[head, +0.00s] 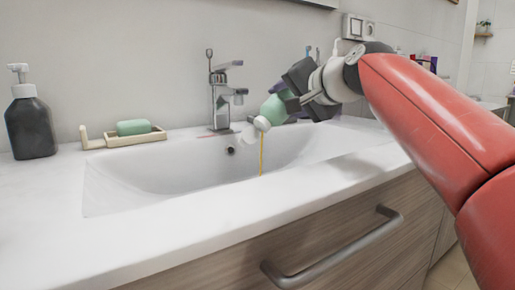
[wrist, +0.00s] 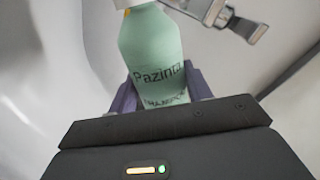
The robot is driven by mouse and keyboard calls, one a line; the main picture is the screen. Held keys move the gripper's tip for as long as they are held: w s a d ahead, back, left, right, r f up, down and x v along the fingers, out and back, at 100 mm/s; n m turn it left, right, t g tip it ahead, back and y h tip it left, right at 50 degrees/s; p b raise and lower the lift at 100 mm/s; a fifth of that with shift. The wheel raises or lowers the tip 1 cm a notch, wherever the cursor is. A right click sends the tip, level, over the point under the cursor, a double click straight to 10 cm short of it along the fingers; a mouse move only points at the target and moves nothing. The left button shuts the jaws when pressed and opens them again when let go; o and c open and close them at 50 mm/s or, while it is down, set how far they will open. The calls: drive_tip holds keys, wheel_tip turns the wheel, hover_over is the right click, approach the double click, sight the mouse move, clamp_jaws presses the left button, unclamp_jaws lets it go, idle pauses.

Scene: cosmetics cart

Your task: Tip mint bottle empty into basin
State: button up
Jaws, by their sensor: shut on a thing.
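The mint bottle (head: 273,109) is held by my gripper (head: 290,101) over the white basin (head: 150,172). It is tilted with its pale neck end pointing down and to the left. A thin yellow-orange stream (head: 261,153) runs from its mouth down into the basin. In the wrist view the mint bottle (wrist: 152,55) shows dark lettering and sits between the purple-grey fingers of my gripper (wrist: 160,92). The fingers are shut on the bottle's body. The level of liquid inside cannot be seen.
A chrome faucet (head: 222,92) stands close to the left of the bottle. A soap dish (head: 122,138) with a green soap bar (head: 133,127) and a dark pump bottle (head: 30,117) are at the left. A drawer handle (head: 335,248) sticks out below the counter.

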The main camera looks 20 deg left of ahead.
drive_tip(key=shift+s+a+r+n+t, duration=0.3)
drive_tip(key=shift+s+r+n, duration=0.2)
drive_tip(key=shift+n, duration=0.1)
idle(1.2)
idle(1.7)
